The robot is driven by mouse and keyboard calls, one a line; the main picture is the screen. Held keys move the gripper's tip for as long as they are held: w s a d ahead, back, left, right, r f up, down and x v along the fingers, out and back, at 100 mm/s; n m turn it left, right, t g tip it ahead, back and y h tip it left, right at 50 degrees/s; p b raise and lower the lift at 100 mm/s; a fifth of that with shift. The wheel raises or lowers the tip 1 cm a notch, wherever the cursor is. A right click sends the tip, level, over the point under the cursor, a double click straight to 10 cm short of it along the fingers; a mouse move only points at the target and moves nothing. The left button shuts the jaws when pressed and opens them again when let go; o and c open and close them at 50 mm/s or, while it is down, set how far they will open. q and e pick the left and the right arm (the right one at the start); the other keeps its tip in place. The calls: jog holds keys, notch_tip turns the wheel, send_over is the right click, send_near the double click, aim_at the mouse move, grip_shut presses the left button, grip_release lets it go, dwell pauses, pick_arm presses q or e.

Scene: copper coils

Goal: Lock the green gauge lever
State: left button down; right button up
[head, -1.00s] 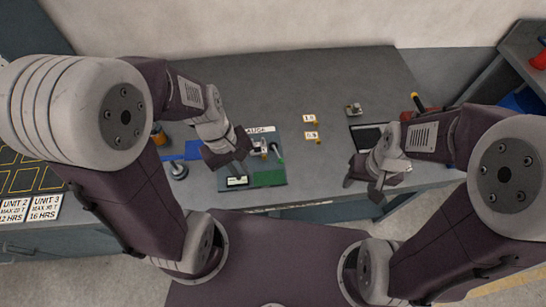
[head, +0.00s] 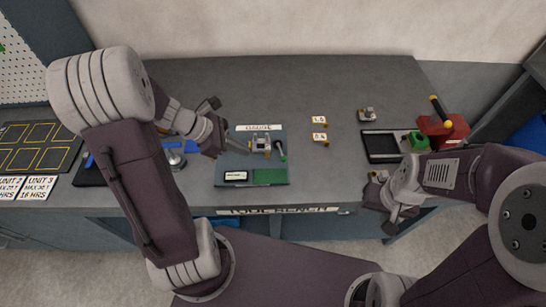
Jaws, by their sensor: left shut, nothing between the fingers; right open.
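The gauge board (head: 225,168) lies on the bench with a small metal gauge (head: 261,143) at its upper middle. The green lever (head: 282,150) stands at the right of the gauge; its exact lock position is too small to tell. My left gripper (head: 243,148) is shut and empty, just left of the gauge and apart from the lever. My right gripper (head: 387,215) is open and empty at the bench's front edge, to the right of the board.
Two yellow-white tags (head: 319,120) lie right of the board. A black-framed tray (head: 380,147), a green block (head: 419,141) and a red device (head: 442,130) stand further right. A metal knob (head: 173,160) is left of the board.

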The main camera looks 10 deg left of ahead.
pick_arm(q)
jog(key=b+x, duration=0.2)
jog(key=x, duration=0.6)
jog(key=shift+a+f, duration=0.1)
jog(key=d, duration=0.1)
jog(key=w+d, duration=0.1)
jog(key=d+f, duration=0.1)
jog(key=shift+w, duration=0.3)
jog(key=shift+w+d+f, duration=0.1)
jog(key=shift+w+d, duration=0.15)
jog(key=shift+d, duration=0.25)
jog(key=shift+a, duration=0.1)
